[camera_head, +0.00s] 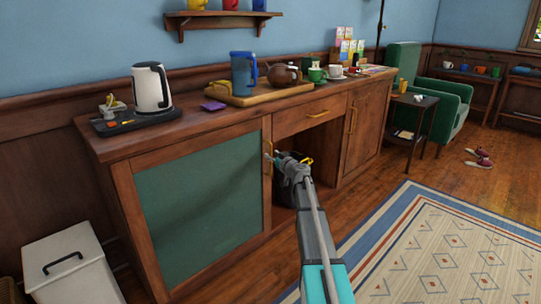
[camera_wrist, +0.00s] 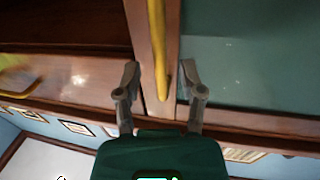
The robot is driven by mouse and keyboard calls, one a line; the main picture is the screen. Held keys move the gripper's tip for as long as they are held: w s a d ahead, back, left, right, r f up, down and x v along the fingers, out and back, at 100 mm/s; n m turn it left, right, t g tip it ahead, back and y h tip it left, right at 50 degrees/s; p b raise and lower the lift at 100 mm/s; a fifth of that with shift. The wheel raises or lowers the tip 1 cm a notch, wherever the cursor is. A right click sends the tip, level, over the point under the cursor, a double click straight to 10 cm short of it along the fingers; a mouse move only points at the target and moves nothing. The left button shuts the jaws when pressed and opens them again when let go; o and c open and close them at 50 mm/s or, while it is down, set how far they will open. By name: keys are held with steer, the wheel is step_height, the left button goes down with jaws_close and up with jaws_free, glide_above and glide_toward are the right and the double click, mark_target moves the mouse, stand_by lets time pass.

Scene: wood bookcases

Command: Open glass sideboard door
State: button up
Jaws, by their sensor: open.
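The sideboard (camera_head: 200,143) has a wood-framed door with a dark green glass panel (camera_head: 203,205) at its left end, and this door looks shut. Its upright yellow handle (camera_head: 267,150) is on the right side of the frame. My gripper (camera_head: 274,158) is at this handle in the head view, where its dark body partly hides the open compartment behind it. In the wrist view my gripper (camera_wrist: 160,72) is open, with one finger on each side of the handle (camera_wrist: 159,45). I cannot tell whether a finger touches it. The glass panel (camera_wrist: 250,45) shows at the right there.
A kettle (camera_head: 151,87), a blue pitcher (camera_head: 243,73) and a teapot (camera_head: 284,74) stand on the sideboard top. A white bin (camera_head: 70,265) stands on the floor at the left. Bare floor and a patterned rug (camera_head: 440,250) lie in front and to the right.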

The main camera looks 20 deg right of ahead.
steer(key=shift+w+a, duration=0.15)
steer(key=shift+w, duration=0.65)
jaws_close()
